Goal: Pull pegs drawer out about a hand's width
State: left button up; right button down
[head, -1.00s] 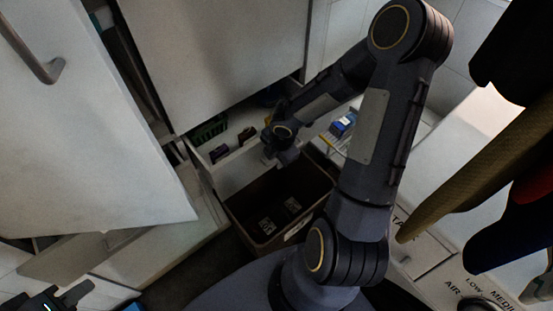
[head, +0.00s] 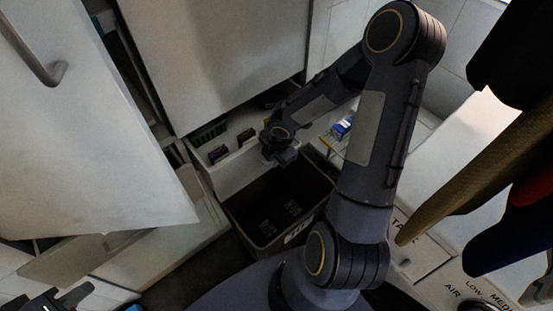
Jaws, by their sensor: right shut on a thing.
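The white drawer (head: 235,174), which I take to be the pegs drawer, is partly out below the large white cabinet panel. Small dark items (head: 218,153) and a green basket (head: 208,132) show inside it. My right gripper (head: 269,158) is at the right part of the drawer's front and is shut on it. The exact grip point is hidden by the gripper and wrist. My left gripper (head: 62,300) is at the bottom left edge, open, empty and far from the drawer. No label on the drawer can be read.
A dark brown box (head: 262,240) stands open right below and in front of the drawer. A white door (head: 95,150) hangs open at the left. A labelled control panel (head: 440,270) is at the lower right.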

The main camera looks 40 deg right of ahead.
jog(key=w, duration=0.2)
jog(key=w+p, duration=0.1)
jog(key=w, duration=0.2)
jog(key=shift+w+a, duration=0.2)
jog(key=shift+w, duration=0.1)
jog(key=c, duration=1.5)
grip_release()
jog(key=r, duration=0.2)
jog(key=s+r, duration=0.1)
jog(key=r, duration=0.2)
jog(key=r+p, duration=0.1)
jog(key=r, duration=0.1)
jog(key=shift+s+r, duration=0.3)
jog(key=shift+r, duration=0.1)
